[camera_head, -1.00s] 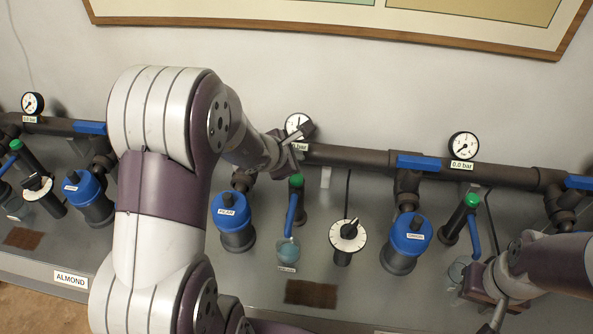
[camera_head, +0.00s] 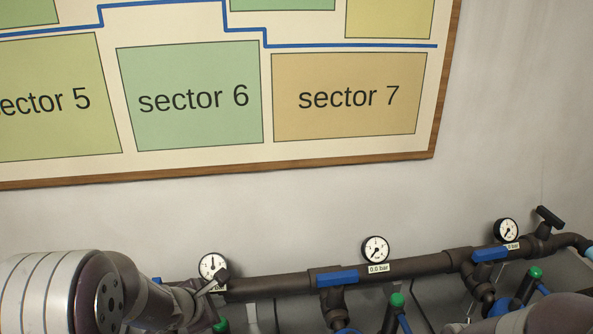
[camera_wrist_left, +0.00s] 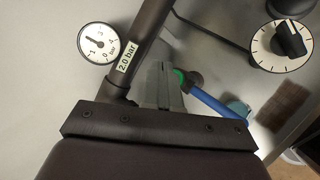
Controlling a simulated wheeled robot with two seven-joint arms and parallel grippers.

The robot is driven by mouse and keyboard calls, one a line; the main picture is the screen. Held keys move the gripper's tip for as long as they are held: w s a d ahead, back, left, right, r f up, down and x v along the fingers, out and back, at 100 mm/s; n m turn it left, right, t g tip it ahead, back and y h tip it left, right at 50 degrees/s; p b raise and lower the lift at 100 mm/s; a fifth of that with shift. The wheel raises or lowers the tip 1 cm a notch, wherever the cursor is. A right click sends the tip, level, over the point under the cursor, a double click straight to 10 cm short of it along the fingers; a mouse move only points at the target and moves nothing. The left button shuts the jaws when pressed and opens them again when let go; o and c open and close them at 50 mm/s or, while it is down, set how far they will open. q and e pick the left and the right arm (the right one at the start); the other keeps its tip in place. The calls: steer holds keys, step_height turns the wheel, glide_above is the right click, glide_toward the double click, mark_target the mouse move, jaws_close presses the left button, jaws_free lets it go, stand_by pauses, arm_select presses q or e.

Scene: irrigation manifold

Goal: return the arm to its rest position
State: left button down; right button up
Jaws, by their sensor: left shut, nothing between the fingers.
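My left arm (camera_head: 75,295) comes in at the lower left of the head view, with its white and purple links. My left gripper (camera_head: 215,283) is by the lower edge of a round pressure gauge (camera_head: 212,267) and hides part of its label. In the left wrist view the gripper fingers (camera_wrist_left: 162,86) are shut with nothing between them. They point toward the panel, between the gauge (camera_wrist_left: 98,43) marked 2.0 bar and a green-topped valve with a blue lever (camera_wrist_left: 215,106). Part of my right arm (camera_head: 565,315) shows at the lower right; its fingers are not visible.
A dark pipe (camera_head: 420,266) with blue valve handles (camera_head: 337,279) runs along the wall. A second gauge (camera_head: 375,249) reads 0.0 bar, and a third gauge (camera_head: 506,230) stands farther right. A framed sector map (camera_head: 190,100) hangs above. A white dial (camera_wrist_left: 280,45) shows in the wrist view.

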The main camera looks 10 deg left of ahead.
arm_select(q)
steer(key=s+d+m+g+y, duration=0.1)
steer(key=s+d+m+g, duration=0.1)
steer(key=s+m, duration=0.6)
steer(key=s+d+m+g+y, duration=0.1)
steer(key=s+d+m+g, duration=0.1)
steer(key=s+m+g, duration=0.3)
steer(key=shift+s+d+f+m, duration=0.35)
steer(key=shift+s+m, duration=1.75)
steer(key=shift+m, duration=3.4)
